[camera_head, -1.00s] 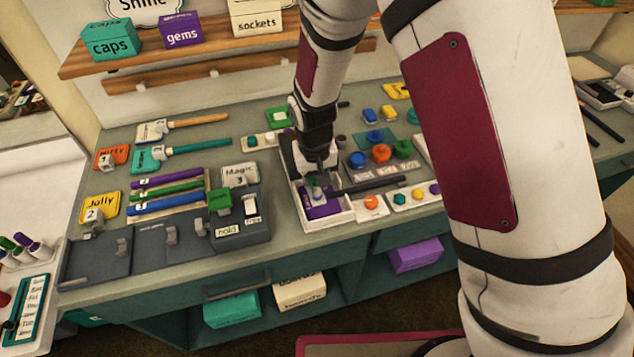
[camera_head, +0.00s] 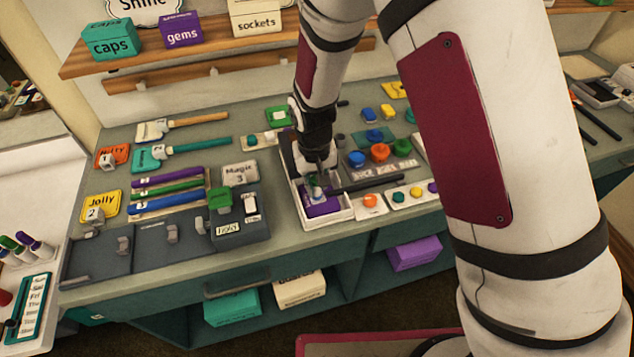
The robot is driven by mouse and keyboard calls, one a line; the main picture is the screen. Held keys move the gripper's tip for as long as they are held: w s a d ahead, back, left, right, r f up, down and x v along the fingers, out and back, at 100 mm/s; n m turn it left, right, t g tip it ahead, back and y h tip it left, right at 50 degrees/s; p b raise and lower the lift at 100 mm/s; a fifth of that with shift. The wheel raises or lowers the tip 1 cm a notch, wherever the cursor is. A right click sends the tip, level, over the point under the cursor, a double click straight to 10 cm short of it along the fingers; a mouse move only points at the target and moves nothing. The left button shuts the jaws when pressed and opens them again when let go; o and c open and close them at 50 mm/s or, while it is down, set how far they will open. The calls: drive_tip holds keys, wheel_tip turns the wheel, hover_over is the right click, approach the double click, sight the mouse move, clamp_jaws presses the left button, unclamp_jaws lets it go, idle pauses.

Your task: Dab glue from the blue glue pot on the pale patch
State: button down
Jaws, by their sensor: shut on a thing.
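A blue pot (camera_head: 357,158) stands at the left of a grey rack, beside an orange-red pot (camera_head: 380,152) and a green pot (camera_head: 402,147); I take the blue one as the glue pot. My gripper (camera_head: 316,180) points down over a white tray (camera_head: 345,214), left of and nearer than the pots. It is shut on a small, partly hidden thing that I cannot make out. A purple block (camera_head: 318,208) lies in the tray just below the fingers. A small pale spot shows at the fingertips above the purple block, but I cannot tell whether it is the pale patch.
A dark rod (camera_head: 375,184) extends from the tray's right side. A small tray of coloured knobs (camera_head: 412,194) and a white tile with an orange knob (camera_head: 369,201) lie to the right. A dark box with a green block (camera_head: 220,197) stands to the left. My arm hides the right side.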

drive_tip(key=shift+w, duration=0.15)
drive_tip(key=shift+s, duration=0.2)
drive_tip(key=shift+s+d+p, duration=0.1)
drive_tip(key=shift+s+p, duration=0.25)
drive_tip(key=shift+w, duration=0.15)
drive_tip(key=shift+w, duration=0.4)
drive_tip(key=shift+s, duration=0.25)
drive_tip(key=shift+s, duration=0.3)
drive_tip(key=shift+w, duration=0.15)
